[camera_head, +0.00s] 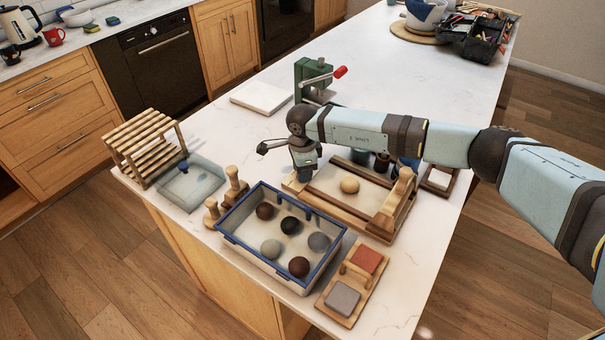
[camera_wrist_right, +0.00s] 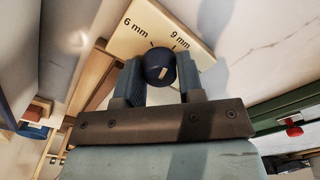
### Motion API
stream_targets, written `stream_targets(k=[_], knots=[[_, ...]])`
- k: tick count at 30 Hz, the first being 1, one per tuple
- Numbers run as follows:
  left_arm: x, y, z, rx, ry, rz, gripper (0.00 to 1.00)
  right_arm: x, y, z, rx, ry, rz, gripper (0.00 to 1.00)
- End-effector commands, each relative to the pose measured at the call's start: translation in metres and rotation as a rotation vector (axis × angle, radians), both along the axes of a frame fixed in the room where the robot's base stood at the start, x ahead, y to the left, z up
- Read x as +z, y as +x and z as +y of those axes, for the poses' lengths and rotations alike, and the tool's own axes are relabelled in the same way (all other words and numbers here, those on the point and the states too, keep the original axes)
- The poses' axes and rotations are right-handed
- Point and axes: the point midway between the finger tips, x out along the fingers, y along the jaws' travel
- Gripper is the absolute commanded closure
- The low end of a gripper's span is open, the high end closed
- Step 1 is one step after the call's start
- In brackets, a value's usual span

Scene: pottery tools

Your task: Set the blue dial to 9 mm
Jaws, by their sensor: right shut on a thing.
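The blue dial (camera_wrist_right: 158,68) sits on a pale wooden plate (camera_wrist_right: 135,38) marked 6 mm on the left and 9 mm on the right, each with a short dark line. A small light mark shows on the dial's face; I cannot tell for certain which line it points to. My right gripper (camera_wrist_right: 162,82) is shut on the dial, one finger on each side. In the head view my right gripper (camera_head: 304,172) points down at the left end of a wooden rolling frame (camera_head: 378,229), and the dial is hidden. My left gripper is not in view.
A clay ball (camera_head: 349,186) lies in the frame. A blue-rimmed bin (camera_head: 232,241) of several balls stands in front, with wooden stamps (camera_head: 235,185) to its left. A green press with a red handle (camera_head: 310,76) stands behind.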

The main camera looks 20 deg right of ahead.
Motion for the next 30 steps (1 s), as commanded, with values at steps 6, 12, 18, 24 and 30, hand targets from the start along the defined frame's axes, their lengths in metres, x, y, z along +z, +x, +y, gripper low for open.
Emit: stream_targets(k=[6,12,18,24,30], knots=[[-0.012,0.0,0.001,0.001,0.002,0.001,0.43,-0.001,0.0,0.0,-0.162,0.0,-0.001,0.89],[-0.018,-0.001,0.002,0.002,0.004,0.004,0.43,-0.001,0.0,0.0,-0.268,0.0,0.0,0.89],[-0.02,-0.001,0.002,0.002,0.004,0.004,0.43,0.0,0.0,0.0,-0.325,0.0,0.0,0.89],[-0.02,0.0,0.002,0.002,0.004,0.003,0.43,0.0,0.0,0.0,-0.344,0.0,0.0,0.89],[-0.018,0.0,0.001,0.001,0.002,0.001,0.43,0.0,0.0,0.0,-0.345,0.0,0.0,0.89]])
